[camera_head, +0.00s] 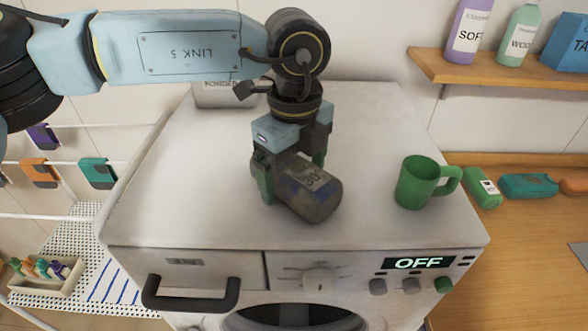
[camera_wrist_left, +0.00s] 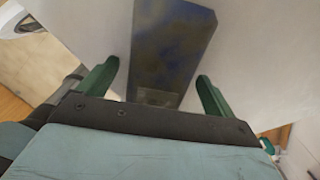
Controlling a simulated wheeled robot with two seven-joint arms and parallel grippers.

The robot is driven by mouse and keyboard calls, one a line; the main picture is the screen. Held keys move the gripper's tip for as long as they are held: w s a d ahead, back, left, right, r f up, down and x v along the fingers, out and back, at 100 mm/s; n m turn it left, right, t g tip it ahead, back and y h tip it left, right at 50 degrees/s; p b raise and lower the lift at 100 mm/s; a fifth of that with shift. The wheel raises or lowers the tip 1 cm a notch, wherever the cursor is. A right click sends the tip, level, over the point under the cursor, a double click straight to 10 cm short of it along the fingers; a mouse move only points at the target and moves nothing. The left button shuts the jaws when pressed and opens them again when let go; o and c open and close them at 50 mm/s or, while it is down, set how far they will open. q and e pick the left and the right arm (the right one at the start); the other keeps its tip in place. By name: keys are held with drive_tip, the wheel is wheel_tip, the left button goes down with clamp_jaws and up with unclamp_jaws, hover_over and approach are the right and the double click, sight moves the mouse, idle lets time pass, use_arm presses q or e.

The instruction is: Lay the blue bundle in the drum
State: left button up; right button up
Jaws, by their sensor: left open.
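The blue bundle (camera_head: 316,200) lies on top of the washing machine as a dark, grey-blue roll with faint markings. It also shows in the left wrist view (camera_wrist_left: 170,45) as a dark blue, worn surface. My left gripper (camera_head: 293,178) is above it and pointing down, open, with one green finger on each side of the bundle. In the left wrist view gaps show between the bundle and both fingers (camera_wrist_left: 157,75). The drum (camera_head: 300,318) shows only as the top of a dark round opening in the machine's front, cut off below. My right gripper is not in view.
A green mug (camera_head: 416,184) stands to the right on the machine top (camera_head: 190,200). A drawer handle (camera_head: 190,300) and knobs stick out of the front, near an OFF display (camera_head: 419,263). A powder box (camera_head: 225,95) stands behind.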

use_arm(q)
drive_tip(key=shift+f, duration=0.65)
drive_tip(key=c, duration=1.1)
drive_tip(key=shift+c, duration=0.3)
drive_tip(key=shift+r, duration=0.1)
